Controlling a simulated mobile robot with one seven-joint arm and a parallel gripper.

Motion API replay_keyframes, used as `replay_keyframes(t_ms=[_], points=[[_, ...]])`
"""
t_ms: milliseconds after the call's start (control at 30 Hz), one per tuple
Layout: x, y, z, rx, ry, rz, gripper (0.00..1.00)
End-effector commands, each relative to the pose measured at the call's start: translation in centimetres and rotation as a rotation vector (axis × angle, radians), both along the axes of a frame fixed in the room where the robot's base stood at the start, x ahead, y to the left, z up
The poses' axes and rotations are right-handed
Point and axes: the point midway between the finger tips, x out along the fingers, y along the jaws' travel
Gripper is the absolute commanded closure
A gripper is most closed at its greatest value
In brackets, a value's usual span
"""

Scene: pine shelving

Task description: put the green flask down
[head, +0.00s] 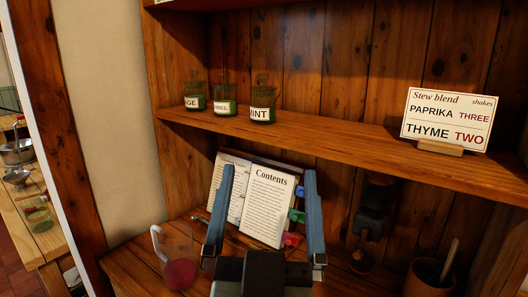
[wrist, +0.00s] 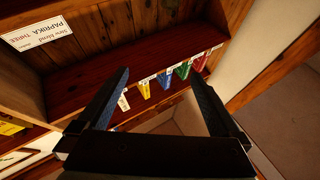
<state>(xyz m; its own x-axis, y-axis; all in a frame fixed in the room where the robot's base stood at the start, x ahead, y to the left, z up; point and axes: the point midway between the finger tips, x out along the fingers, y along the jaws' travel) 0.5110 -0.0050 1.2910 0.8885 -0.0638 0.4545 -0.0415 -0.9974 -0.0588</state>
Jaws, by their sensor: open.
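On the side bench at the far left of the head view stands a small rounded glass vessel with green in it (head: 40,218). I cannot tell for sure that it is the green flask. My gripper (head: 268,170) is open, its two blue fingers spread in front of an open book, with nothing held between them. In the wrist view the open fingers (wrist: 162,78) also have nothing between them. The gripper is well to the right of the green vessel.
Stoppered green jars, one labelled MINT (head: 262,106), stand on the upper shelf (head: 345,137). A recipe card (head: 449,119) stands at its right. Below are the open book (head: 268,205), a glass jug with red contents (head: 178,262) and a brown pot (head: 428,278). Coloured tags (wrist: 183,70) line a shelf edge.

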Motion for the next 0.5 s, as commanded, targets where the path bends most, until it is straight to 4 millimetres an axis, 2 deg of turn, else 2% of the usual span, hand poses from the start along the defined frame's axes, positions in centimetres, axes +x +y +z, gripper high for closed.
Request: replay_keyframes(t_ms=[33,100,200,333,500], points=[[-0.9,-0.1,4.0,-0.004,-0.076,0.003,0.0],[-2.2,-0.1,8.2,-0.015,-0.152,0.01,0.0],[-4.3,0.1,12.8,-0.035,-0.243,0.02,0.0],[-6.3,0.3,16.1,-0.057,-0.314,0.028,0.0],[-7.1,0.5,17.3,-0.068,-0.34,0.03,0.0]])
